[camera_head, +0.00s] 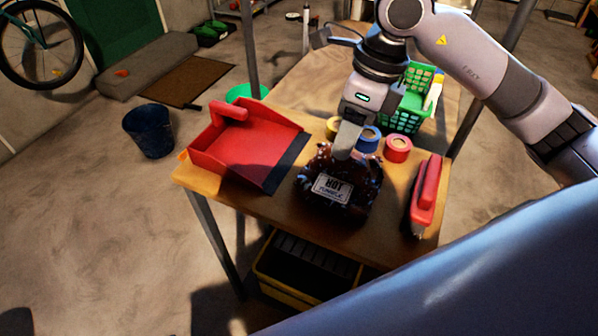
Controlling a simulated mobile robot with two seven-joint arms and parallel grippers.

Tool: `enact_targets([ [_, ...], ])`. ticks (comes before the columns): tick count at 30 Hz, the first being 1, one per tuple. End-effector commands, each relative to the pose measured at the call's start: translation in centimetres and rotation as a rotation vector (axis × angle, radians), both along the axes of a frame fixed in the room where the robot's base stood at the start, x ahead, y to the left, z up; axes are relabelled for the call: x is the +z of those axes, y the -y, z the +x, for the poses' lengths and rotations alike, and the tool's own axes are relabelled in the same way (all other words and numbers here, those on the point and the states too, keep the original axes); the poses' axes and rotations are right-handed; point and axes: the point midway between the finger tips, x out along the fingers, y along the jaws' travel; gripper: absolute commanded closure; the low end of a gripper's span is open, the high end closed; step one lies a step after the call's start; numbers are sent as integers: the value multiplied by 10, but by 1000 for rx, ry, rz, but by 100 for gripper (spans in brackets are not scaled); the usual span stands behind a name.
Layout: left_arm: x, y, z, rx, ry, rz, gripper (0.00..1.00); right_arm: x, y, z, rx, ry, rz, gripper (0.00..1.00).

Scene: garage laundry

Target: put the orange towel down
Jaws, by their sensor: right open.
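I cannot make out an orange towel for sure. A small orange patch (183,155) shows at the table's left edge, beside the red dustpan (235,150); I cannot tell what it is. My right gripper (345,152) points down over the wooden table (265,205), at the top of a dark, shiny bag with a white label (333,189). The gripper is open; its fingertips overlap the bag's top edge in the view, and I cannot tell whether they touch it. My left gripper is out of view.
Tape rolls, including a red one (398,148) and a blue one (369,139), stand behind the bag. A red brush (427,195) lies at the right edge. A green basket (405,112) is behind the table. A black-yellow crate (300,292) is below. A blue bin (149,131) stands left.

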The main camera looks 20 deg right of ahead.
Motion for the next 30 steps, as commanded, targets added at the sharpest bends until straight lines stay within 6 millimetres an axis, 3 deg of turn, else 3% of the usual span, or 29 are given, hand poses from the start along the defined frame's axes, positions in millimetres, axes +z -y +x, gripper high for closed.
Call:
enact_targets([
  [3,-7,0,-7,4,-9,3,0,8,21,5,-36,31,-93,49],
  [6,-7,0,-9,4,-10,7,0,4,26,6,-46,34,-117,49],
  [21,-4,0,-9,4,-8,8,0,-56,26,13,-44,33,-112,49],
  [30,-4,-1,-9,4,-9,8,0,-61,25,14,-43,35,-112,49],
])
